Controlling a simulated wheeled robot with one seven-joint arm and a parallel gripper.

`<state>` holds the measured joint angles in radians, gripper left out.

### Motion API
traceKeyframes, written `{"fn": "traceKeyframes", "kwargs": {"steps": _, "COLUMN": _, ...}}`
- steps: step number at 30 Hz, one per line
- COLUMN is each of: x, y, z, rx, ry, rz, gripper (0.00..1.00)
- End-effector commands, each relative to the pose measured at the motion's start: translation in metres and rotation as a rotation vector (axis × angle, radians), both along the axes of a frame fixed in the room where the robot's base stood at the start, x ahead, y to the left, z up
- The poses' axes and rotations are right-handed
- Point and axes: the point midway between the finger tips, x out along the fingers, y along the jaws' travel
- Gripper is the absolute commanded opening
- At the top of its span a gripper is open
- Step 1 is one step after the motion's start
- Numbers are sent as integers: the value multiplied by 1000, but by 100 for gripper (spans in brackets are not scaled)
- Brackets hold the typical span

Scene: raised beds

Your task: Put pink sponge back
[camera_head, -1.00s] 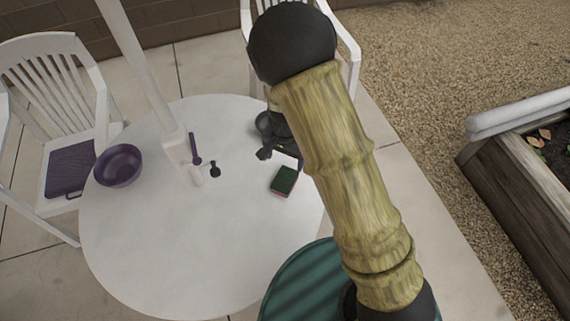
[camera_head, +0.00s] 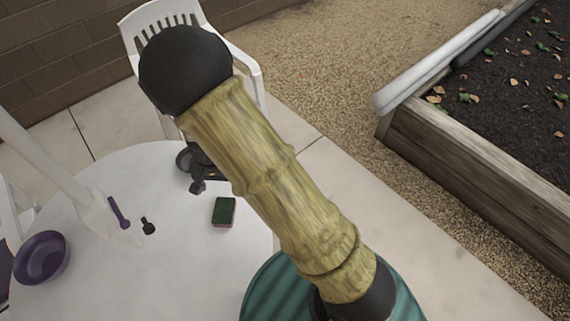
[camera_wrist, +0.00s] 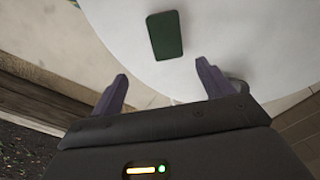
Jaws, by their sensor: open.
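The sponge (camera_head: 223,211) lies on the white round table (camera_head: 160,270), near its right edge. Its top is dark green, with a thin pink layer showing at its lower edge. In the wrist view it is a dark green block (camera_wrist: 165,36) beyond my fingertips, with a gap between. My gripper (camera_wrist: 162,75) is open and empty, its two purple-grey fingers apart. In the head view, my arm's bamboo-like link hides part of the wrist; a dark part of my arm's end (camera_head: 196,186) shows left of the link, up and left of the sponge.
A purple bowl (camera_head: 42,257), a purple-handled utensil (camera_head: 119,212) and a small black utensil (camera_head: 148,226) are on the table. A white pole (camera_head: 45,160) rises at left. A white chair (camera_head: 165,22) stands behind. A wooden raised bed (camera_head: 470,170) is at right, with gravel beside it.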

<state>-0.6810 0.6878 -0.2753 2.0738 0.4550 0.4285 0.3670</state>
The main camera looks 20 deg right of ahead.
Motion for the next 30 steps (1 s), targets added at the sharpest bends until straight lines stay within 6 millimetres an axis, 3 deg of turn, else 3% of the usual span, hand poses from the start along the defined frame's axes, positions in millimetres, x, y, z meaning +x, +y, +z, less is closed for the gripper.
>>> {"fn": "traceKeyframes", "kwargs": {"steps": 8, "x": -16, "y": -87, "z": 73, "rx": 44, "ry": -71, "rz": 89, "gripper": 79}}
{"fn": "traceKeyframes", "kwargs": {"steps": 12, "x": -38, "y": -130, "z": 105, "rx": 36, "ry": -127, "rz": 162, "gripper": 79}}
{"fn": "traceKeyframes", "kwargs": {"steps": 18, "x": -77, "y": -180, "z": 137, "rx": -16, "ry": -203, "rz": 266, "gripper": 79}}
{"fn": "traceKeyframes", "kwargs": {"steps": 23, "x": -93, "y": -195, "z": 146, "rx": -48, "ry": -228, "rz": 312, "gripper": 79}}
{"fn": "traceKeyframes", "kwargs": {"steps": 30, "x": -94, "y": -196, "z": 146, "rx": -51, "ry": -227, "rz": 317, "gripper": 79}}
